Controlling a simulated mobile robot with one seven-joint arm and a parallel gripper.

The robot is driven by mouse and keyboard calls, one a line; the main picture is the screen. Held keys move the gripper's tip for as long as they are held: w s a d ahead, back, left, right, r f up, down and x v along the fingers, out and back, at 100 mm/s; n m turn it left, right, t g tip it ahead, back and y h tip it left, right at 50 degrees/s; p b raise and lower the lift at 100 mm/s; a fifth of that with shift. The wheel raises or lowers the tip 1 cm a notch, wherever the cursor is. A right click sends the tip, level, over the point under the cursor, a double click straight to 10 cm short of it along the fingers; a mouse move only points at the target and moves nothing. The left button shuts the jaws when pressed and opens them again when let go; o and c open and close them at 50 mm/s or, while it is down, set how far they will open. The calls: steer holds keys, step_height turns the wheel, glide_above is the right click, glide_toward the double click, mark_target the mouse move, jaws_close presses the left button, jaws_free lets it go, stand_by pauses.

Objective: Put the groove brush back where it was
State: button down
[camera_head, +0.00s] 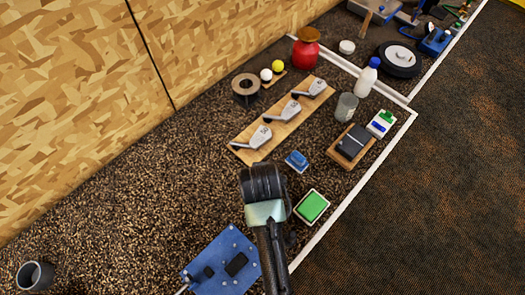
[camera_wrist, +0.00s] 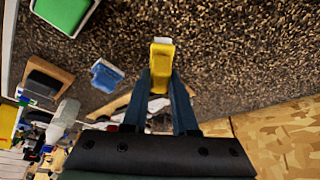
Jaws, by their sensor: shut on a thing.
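My gripper (camera_wrist: 172,88) is shut on a small yellow thing with a pale top, which I take to be the groove brush (camera_wrist: 161,58). It stands out past the two dark fingertips in the wrist view. In the head view my dark gripper (camera_head: 262,185) is over the floor, in front of the club-head board and left of the green pad. The brush is hidden behind my wrist there. A small blue block or holder (camera_head: 297,161) lies close by to the right. It also shows in the wrist view (camera_wrist: 106,75). I cannot tell where the brush was before.
A wooden board (camera_head: 241,152) bears three iron heads. A green pad (camera_head: 311,207), a dark box on a wooden tray (camera_head: 352,143), a grey cup (camera_head: 346,107) and a white bottle (camera_head: 366,78) stand right. A blue board (camera_head: 221,275) lies in front. The left floor is mostly clear.

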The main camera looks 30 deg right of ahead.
steer(key=shift+f, duration=2.25)
steer(key=shift+f, duration=0.2)
steer(key=c, duration=0.7)
jaws_free()
steer(key=shift+w+r, duration=0.1)
steer(key=shift+r, duration=0.1)
steer(key=v, duration=1.2)
steer(key=shift+d, duration=0.1)
